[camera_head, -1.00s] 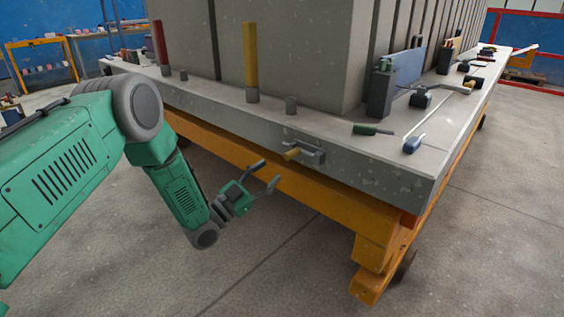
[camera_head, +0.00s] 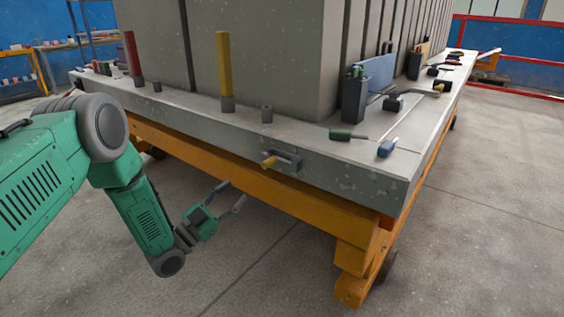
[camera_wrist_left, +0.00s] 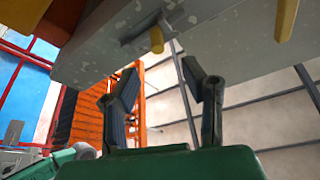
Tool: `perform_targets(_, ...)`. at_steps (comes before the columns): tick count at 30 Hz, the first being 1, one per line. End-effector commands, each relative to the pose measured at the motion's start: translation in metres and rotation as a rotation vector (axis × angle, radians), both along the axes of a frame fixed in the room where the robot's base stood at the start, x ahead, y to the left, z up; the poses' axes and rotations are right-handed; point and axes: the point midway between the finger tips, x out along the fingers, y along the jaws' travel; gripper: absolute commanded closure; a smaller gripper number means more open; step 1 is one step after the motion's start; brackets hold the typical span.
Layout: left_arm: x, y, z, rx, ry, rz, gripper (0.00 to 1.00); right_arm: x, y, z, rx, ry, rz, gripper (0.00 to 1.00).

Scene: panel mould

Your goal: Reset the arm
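My left arm comes in from the left in the head view. Its green left gripper (camera_head: 232,196) hangs in front of the orange frame, below the slab's front edge. Its two dark fingers stand apart with nothing between them, and the left wrist view shows the same open fingers (camera_wrist_left: 165,90). A small bracket with a yellow handle (camera_head: 269,162) sits on the slab's front face, up and right of the gripper and apart from it. The yellow handle also shows in the left wrist view (camera_wrist_left: 156,40), beyond the fingertips. My right gripper does not show.
The grey slab (camera_head: 310,170) rests on an orange wheeled frame (camera_head: 300,212). Red (camera_head: 132,55) and yellow (camera_head: 224,65) posts stand on it. The floor in front is clear.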

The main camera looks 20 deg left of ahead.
Motion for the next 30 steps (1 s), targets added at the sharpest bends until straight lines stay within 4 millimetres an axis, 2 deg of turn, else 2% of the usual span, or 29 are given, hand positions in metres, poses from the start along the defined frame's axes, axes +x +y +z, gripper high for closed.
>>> perform_targets(2,0.0,-0.001,-0.001,-0.001,0.009,0.0,0.62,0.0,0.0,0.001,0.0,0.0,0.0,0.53)
perform_targets(5,-0.005,-0.012,-0.013,-0.003,0.116,0.01,0.62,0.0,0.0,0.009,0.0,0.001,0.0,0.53)
perform_targets(8,-0.025,-0.032,-0.047,-0.003,0.386,0.043,0.62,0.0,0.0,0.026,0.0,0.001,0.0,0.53)
perform_targets(11,-0.074,-0.049,-0.092,0.004,0.747,0.107,0.62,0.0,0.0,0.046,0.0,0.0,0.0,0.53)
perform_targets(12,-0.101,-0.052,-0.108,0.009,0.889,0.139,0.62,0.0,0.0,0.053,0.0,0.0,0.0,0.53)
perform_targets(14,-0.143,-0.054,-0.127,0.022,1.083,0.19,0.62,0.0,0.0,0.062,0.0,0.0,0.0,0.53)
perform_targets(15,-0.173,-0.053,-0.136,0.031,1.206,0.226,0.62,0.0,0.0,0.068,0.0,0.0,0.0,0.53)
perform_targets(17,-0.217,-0.05,-0.144,0.046,1.373,0.287,0.62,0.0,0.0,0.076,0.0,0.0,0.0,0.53)
perform_targets(18,-0.245,-0.047,-0.147,0.056,1.471,0.327,0.62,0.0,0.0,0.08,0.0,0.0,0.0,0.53)
perform_targets(21,-0.308,-0.038,-0.144,0.082,1.672,0.423,0.62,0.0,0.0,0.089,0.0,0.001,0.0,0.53)
perform_targets(25,-0.362,-0.028,-0.135,0.107,1.839,0.522,0.62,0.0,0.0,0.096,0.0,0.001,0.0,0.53)
perform_targets(27,-0.378,-0.025,-0.131,0.115,1.886,0.554,0.62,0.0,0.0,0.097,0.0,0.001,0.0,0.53)
perform_targets(30,-0.39,-0.023,-0.129,0.119,1.92,0.577,0.62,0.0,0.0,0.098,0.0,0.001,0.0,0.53)
